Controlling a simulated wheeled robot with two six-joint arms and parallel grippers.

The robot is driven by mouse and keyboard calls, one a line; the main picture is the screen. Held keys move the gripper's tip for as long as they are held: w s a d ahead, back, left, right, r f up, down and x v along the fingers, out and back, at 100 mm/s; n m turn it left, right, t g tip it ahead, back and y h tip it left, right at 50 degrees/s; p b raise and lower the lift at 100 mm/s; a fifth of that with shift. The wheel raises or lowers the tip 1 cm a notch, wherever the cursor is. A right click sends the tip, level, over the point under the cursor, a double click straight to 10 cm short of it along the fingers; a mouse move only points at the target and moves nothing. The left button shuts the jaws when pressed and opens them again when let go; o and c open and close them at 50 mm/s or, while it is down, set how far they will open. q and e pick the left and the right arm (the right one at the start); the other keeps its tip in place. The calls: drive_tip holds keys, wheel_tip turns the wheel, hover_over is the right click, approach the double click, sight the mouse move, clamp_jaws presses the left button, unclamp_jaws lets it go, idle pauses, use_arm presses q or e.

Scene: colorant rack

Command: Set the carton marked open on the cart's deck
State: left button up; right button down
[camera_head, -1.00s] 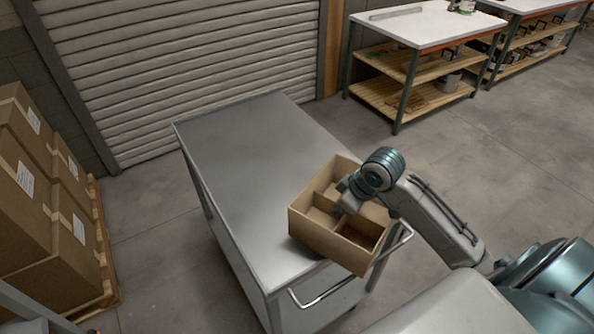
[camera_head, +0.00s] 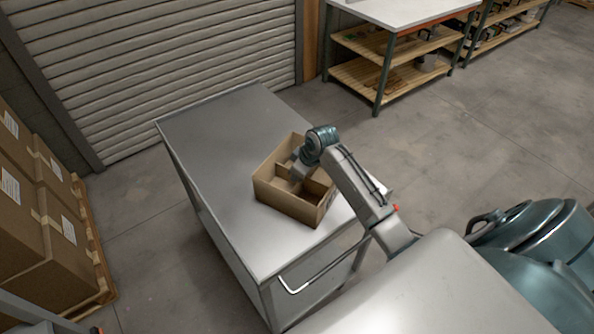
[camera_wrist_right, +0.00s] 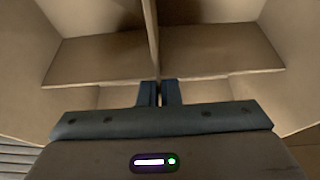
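The carton (camera_head: 291,202) is an open-topped brown box with inner dividers, upright at the near right part of the cart's grey metal deck (camera_head: 215,150). I cannot tell whether its base touches the deck, and no marking on it can be read. My right gripper (camera_head: 296,181) reaches down into the carton. In the right wrist view its two fingers (camera_wrist_right: 159,94) are close together with the carton's middle divider (camera_wrist_right: 154,45) between them. The carton's compartments look empty where they show. My left gripper is not in view.
The far and left parts of the deck are bare. The cart's handle (camera_head: 325,268) is at its near end. Stacked closed boxes (camera_head: 38,215) stand on a pallet at the left. A white-topped workbench (camera_head: 400,12) stands at the back right, and a shutter (camera_head: 160,70) closes the back.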

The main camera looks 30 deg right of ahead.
drive_tip(key=shift+f, duration=0.2)
drive_tip(key=c, duration=1.6)
unclamp_jaws()
drive_tip(key=shift+c, duration=0.2)
drive_tip(key=shift+r, duration=0.15)
drive_tip(key=b+v, duration=0.2)
drive_tip(key=v, duration=0.9)
drive_tip(key=shift+b, duration=0.4)
drive_tip(key=shift+s+d+r, duration=0.1)
drive_tip(key=shift+s+r, duration=0.1)
drive_tip(key=shift+r, duration=0.3)
